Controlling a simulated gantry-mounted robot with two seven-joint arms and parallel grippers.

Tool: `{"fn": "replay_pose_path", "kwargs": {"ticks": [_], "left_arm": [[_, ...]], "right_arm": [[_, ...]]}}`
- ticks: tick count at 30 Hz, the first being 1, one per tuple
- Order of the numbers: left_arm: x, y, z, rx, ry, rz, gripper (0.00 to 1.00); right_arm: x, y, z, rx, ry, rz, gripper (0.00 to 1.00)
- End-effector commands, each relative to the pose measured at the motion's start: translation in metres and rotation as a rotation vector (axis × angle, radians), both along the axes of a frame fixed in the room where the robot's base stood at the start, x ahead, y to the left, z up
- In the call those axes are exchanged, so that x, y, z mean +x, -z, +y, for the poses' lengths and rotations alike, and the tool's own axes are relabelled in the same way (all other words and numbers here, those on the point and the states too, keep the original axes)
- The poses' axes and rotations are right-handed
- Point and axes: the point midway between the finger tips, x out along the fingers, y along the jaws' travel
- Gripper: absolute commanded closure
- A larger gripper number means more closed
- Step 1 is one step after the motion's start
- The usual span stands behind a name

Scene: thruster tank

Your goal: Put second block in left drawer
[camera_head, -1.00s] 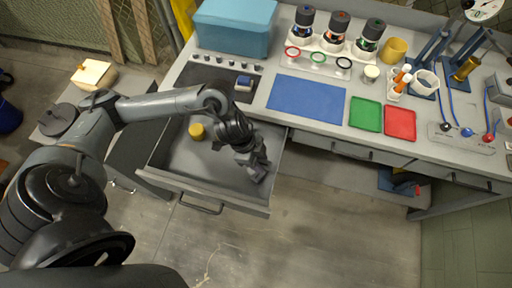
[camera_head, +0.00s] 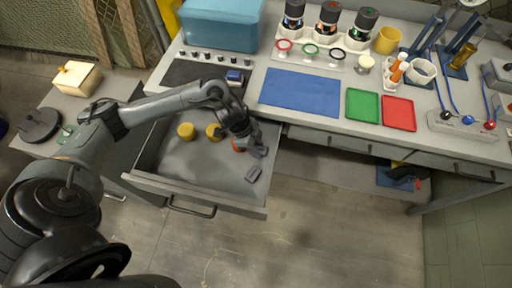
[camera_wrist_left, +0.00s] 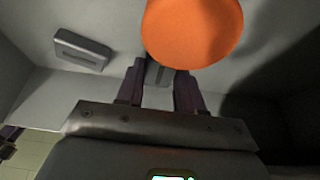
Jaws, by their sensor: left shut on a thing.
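The left drawer (camera_head: 172,188) is pulled open below the counter. My left gripper (camera_head: 259,149) is inside it near the right back corner, shut on a grey block. In the left wrist view a small part of this held block (camera_wrist_left: 159,73) shows between the fingers. Another grey block (camera_head: 253,174) lies on the drawer floor in front of the gripper; it also shows in the left wrist view (camera_wrist_left: 82,50). An orange round piece (camera_head: 238,146) is just left of the gripper and looms large in the left wrist view (camera_wrist_left: 193,28). My right gripper is not in view.
The counter above carries a blue mat (camera_head: 300,92), a green tray (camera_head: 363,105) and a red tray (camera_head: 399,113). The drawer's front left floor is clear.

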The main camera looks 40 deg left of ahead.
Motion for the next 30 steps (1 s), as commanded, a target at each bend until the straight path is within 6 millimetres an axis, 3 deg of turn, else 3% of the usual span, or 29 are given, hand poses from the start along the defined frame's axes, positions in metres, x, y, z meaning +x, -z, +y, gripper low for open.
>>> {"fn": "replay_pose_path", "kwargs": {"ticks": [13, 14, 18, 30], "left_arm": [[0.0, 0.0066, -0.0003, -0.001, 0.0, -0.001, 1.0], [-0.0005, 0.0079, -0.0001, 0.0, 0.0, 0.001, 0.62], [-0.0005, 0.0075, -0.0001, 0.0, 0.0, 0.001, 0.4], [0.0002, 0.003, -0.0001, 0.0, 0.001, -0.002, 0.38]], "right_arm": [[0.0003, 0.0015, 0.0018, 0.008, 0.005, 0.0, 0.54], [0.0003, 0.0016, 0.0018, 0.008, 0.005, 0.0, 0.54], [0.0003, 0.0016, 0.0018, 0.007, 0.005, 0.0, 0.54], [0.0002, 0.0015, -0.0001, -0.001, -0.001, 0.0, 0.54]]}}
